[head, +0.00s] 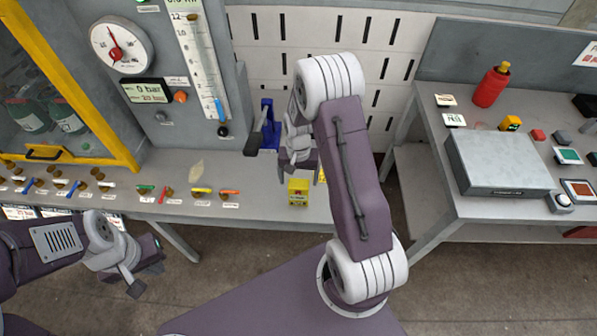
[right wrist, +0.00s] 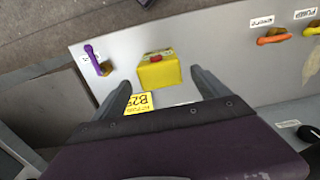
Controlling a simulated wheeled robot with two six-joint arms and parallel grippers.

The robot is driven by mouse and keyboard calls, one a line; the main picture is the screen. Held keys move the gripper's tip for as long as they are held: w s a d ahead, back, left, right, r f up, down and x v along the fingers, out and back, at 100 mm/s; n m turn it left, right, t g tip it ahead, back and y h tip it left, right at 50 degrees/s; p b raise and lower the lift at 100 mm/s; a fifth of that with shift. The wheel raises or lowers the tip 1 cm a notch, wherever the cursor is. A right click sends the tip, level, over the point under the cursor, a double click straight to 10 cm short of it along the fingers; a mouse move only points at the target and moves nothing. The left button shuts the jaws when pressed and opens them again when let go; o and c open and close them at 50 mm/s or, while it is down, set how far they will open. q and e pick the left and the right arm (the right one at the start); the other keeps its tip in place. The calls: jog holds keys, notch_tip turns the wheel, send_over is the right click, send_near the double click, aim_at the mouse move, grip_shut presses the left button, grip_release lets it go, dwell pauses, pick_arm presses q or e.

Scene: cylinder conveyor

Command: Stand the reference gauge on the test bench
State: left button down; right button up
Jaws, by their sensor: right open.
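A yellow block (head: 298,192) with a red patch on top stands at the right end of the grey bench (head: 245,205); I cannot tell whether it is the reference gauge. My right gripper (head: 285,158) hangs above and behind the block in the head view. In the right wrist view the gripper (right wrist: 161,86) is open, with the yellow block (right wrist: 159,71) showing between and beyond its fingers, not gripped. My left gripper (head: 146,270) is low at the left, in front of the bench and away from the block; its jaw gap is unclear.
A dial gauge (head: 121,45) is mounted on the upright panel. Small coloured valve levers (head: 145,190) line the bench. A blue stand (head: 266,125) is behind my right gripper. A second bench at the right holds a red bottle (head: 491,87) and a grey box (head: 500,162).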

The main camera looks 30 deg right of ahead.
notch_tip(320, 180, up, 5)
jog(key=shift+f, duration=0.15)
jog(key=s+a+r+n, duration=0.3)
jog(key=s, duration=0.3)
jog(key=s+a+r+n+t, duration=0.1)
jog(key=s+a+r+n, duration=0.2)
jog(key=s, duration=0.3)
jog(key=shift+s+a+r, duration=0.15)
jog(key=shift+s+a, duration=0.15)
jog(key=shift+a, duration=0.45)
